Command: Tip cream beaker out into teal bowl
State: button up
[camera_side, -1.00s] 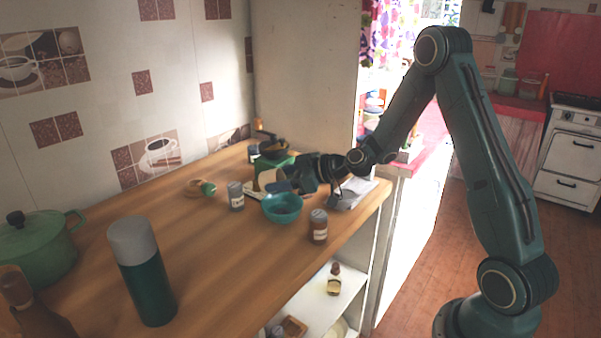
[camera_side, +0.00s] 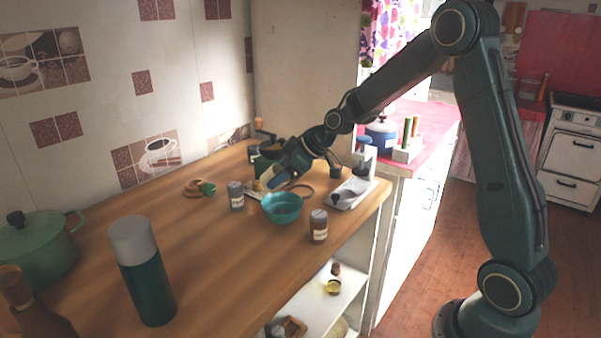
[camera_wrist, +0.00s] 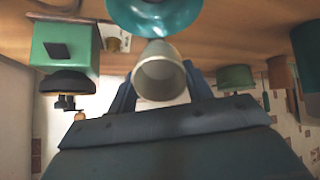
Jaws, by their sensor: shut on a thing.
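The cream beaker (camera_side: 269,176) is held between the fingers of my gripper (camera_side: 276,180), which is shut on it. In the side view the beaker is tilted, just behind and left of the teal bowl (camera_side: 281,217), and the gripper partly covers it. In the wrist view the beaker (camera_wrist: 160,78) sits between my fingers (camera_wrist: 160,92) with its round mouth facing the camera. The teal bowl (camera_wrist: 155,18) is right beyond it at the top edge. I cannot tell what the beaker or bowl holds.
A grey jar (camera_side: 236,197) stands left of the bowl and a brown jar (camera_side: 318,226) right of it. A white scale (camera_side: 352,192) is at the counter's right edge. A green grinder (camera_wrist: 65,47) is close by. The front counter is mostly bare around a flask (camera_side: 146,280).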

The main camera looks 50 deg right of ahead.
jog(key=shift+r+g+h, duration=0.7)
jog(key=shift+r+g, duration=1.1)
jog(key=shift+r, duration=0.8)
jog(key=shift+r, duration=0.2)
jog(key=shift+r+g+h, duration=0.5)
jog(key=shift+r+g, duration=0.15)
jog(key=shift+g, duration=0.5)
jog(key=shift+r+g+h, duration=0.5)
jog(key=shift+r+g, duration=0.15)
jog(key=shift+g, duration=0.5)
jog(key=shift+r, duration=0.15)
